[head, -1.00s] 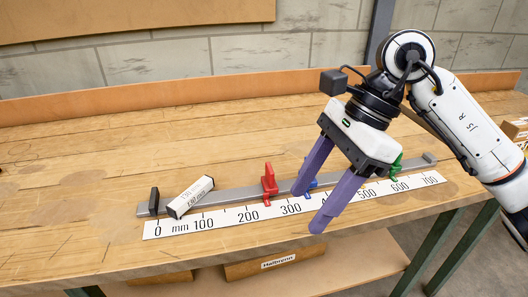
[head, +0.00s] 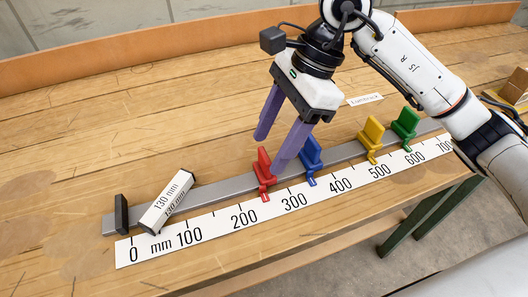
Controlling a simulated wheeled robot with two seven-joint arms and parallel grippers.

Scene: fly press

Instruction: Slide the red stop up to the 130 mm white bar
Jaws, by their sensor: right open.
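The red stop (head: 263,172) stands on the grey rail (head: 220,187), its pointer between 200 and 300 on the scale. The white bar (head: 167,202), marked 130 mm, lies slanted across the rail near the black end stop (head: 121,214). A stretch of bare rail separates the bar from the red stop. My right gripper (head: 271,152) is open with purple fingers pointing down. Its nearer finger appears at the right side of the red stop, by the blue stop; contact cannot be told. Its other finger is behind and left of it. My left gripper is not in view.
The blue stop (head: 311,156) is close to the right of the red one. A yellow stop (head: 372,135) and a green stop (head: 405,124) stand farther right. The white scale (head: 215,226) runs along the rail's front. The wooden bench behind the rail is mostly clear.

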